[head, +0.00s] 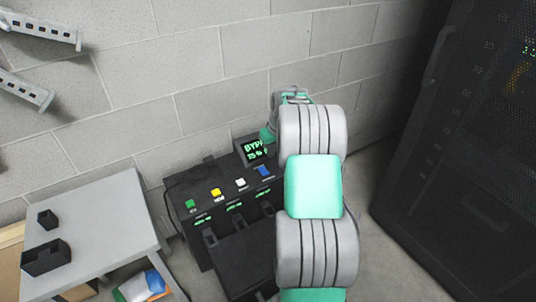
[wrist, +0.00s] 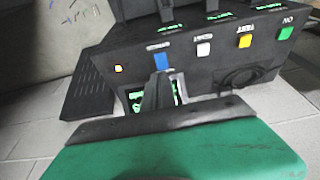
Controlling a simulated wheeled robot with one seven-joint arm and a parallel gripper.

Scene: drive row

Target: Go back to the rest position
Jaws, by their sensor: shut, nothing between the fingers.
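My gripper (wrist: 163,88) shows in the wrist view with its fingers together and nothing between them. In the head view my own arm hides most of it. The black control unit (head: 222,226) stands on the floor against the wall, with green, yellow, white and blue buttons on its top.
A grey table (head: 105,215) with two small black holders stands at the left, with a bin of coloured items below. A dark rack cabinet (head: 460,150) stands close on the right. Metal brackets (head: 40,28) stick out at upper left. Floor shows between unit and cabinet.

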